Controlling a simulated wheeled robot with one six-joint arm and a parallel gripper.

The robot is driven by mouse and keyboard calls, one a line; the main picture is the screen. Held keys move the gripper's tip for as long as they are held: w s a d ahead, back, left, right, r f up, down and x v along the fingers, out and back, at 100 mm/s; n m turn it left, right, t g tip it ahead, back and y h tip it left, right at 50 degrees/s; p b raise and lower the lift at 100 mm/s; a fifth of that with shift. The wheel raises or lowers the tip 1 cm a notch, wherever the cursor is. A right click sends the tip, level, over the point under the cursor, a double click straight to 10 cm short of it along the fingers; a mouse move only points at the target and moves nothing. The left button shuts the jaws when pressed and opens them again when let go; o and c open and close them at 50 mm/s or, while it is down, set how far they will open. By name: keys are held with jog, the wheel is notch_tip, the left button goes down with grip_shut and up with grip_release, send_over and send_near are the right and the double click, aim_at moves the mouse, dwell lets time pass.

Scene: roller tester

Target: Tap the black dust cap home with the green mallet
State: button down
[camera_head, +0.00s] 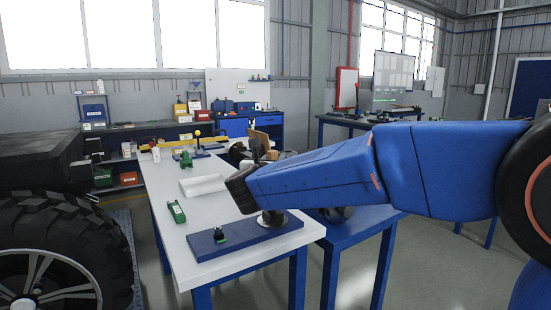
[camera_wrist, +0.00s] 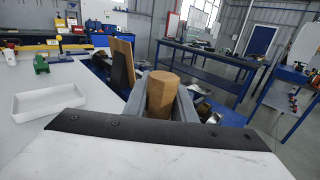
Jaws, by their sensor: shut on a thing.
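My gripper (camera_wrist: 162,98) is shut on an upright tan wooden handle (camera_wrist: 162,92), seen end-on between the grey fingers in the wrist view. The handle appears to be the mallet's; no green head shows, as it is hidden in both views. In the head view my blue arm reaches in from the right and its dark end is over the right part of a blue board (camera_head: 206,247) on the white table. A round metal fitting (camera_head: 272,220) stands on that board under my arm, partly hidden. A small dark-and-green part (camera_head: 219,235) sits at the board's left. I cannot make out the black dust cap for certain.
The white table (camera_head: 171,247) holds a green block (camera_head: 177,211), a white tray (camera_head: 203,184) and a green fixture (camera_head: 186,160). A large tyre (camera_head: 85,235) stands at the left. A blue table (camera_head: 350,232) is close on the right.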

jog(key=shift+f, duration=2.15)
jog(key=shift+r, duration=0.1)
jog(key=shift+r, duration=1.7)
jog(key=shift+r, duration=0.1)
jog(key=shift+r, duration=2.45)
